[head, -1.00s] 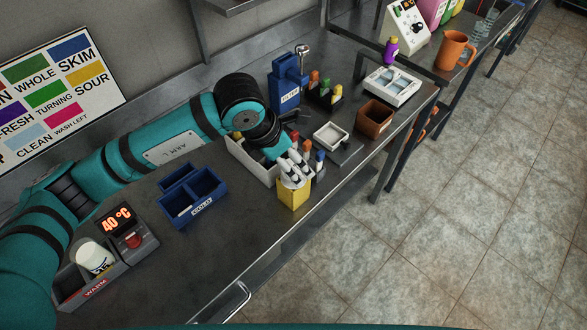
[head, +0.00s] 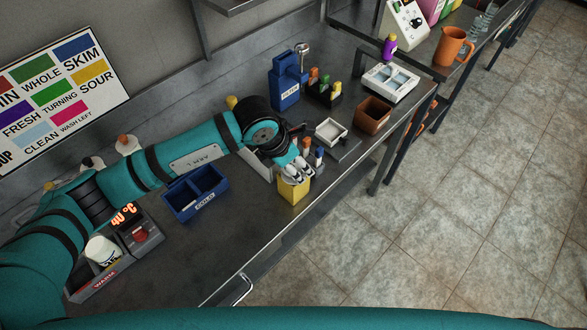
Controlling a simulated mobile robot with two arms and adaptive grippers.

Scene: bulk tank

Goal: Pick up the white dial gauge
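I cannot make out a white dial gauge for certain in the head view; my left arm and gripper hide part of the bench. My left gripper (head: 297,175) points down at the upper part of a yellow open-topped box (head: 294,190) near the bench's front edge. Its pale fingertips overlap the box's top, and I cannot see whether anything is between them. A few small coloured-top items stand just behind the fingers. My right gripper is not in view.
A warmer (head: 145,238) reading 40 °C holds a white cup (head: 102,250). To the right are a small white tray (head: 331,131), a brown box (head: 373,115) and a blue filter holder (head: 287,85). The bench's front left is clear.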

